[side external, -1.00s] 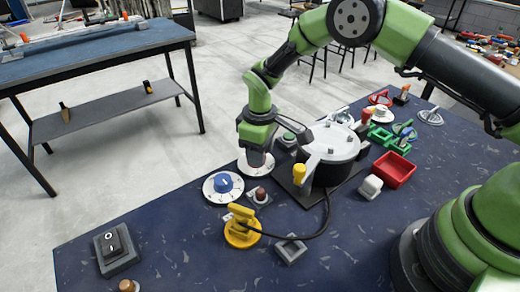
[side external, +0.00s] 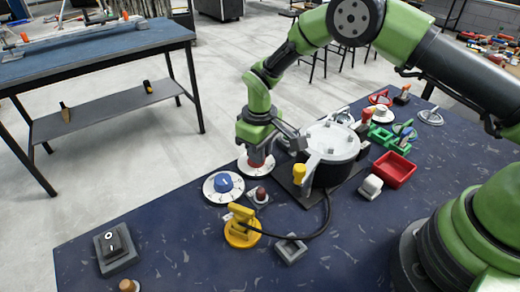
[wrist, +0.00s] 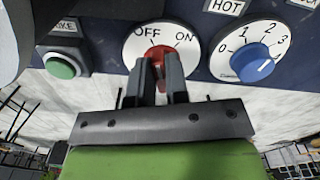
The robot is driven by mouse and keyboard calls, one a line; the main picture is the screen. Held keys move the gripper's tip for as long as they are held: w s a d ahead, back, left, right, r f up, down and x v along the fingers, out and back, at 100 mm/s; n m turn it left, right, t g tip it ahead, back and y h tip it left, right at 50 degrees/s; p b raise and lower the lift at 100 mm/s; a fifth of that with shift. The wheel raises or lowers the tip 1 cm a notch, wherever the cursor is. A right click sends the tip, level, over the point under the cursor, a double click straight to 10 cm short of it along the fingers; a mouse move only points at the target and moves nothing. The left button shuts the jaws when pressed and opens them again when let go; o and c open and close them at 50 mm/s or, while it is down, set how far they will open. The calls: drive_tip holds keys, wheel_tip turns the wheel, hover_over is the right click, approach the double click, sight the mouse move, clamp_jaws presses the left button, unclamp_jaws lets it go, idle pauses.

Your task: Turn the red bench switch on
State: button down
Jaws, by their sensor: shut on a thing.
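The red bench switch (wrist: 160,52) is a red knob on a round white dial (wrist: 133,48) marked OFF on the left and ON on the right in the wrist view. My gripper (wrist: 160,82) has its two dark fingers closed on either side of the knob. The fingers hide part of the knob, so I cannot tell exactly where it points. In the side view my gripper (side external: 258,152) is low over the white dial (side external: 257,169) at the table's far edge, with the red knob (side external: 256,160) just visible below it.
A blue numbered knob (wrist: 258,60) is close on the right in the wrist view, and a green button (wrist: 60,67) on the left. In the side view a large pot (side external: 333,152) stands right of my gripper. A yellow lever (side external: 241,228) is nearer the camera.

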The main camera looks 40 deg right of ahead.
drive_tip(key=m, duration=0.4)
drive_tip(key=shift+a+m, duration=0.2)
drive_tip(key=shift+m, duration=0.1)
drive_tip(key=shift+a+m, duration=0.2)
drive_tip(key=shift+m, duration=2.3)
drive_tip(key=c, duration=1.1)
unclamp_jaws()
wheel_tip(320, 180, up, 10)
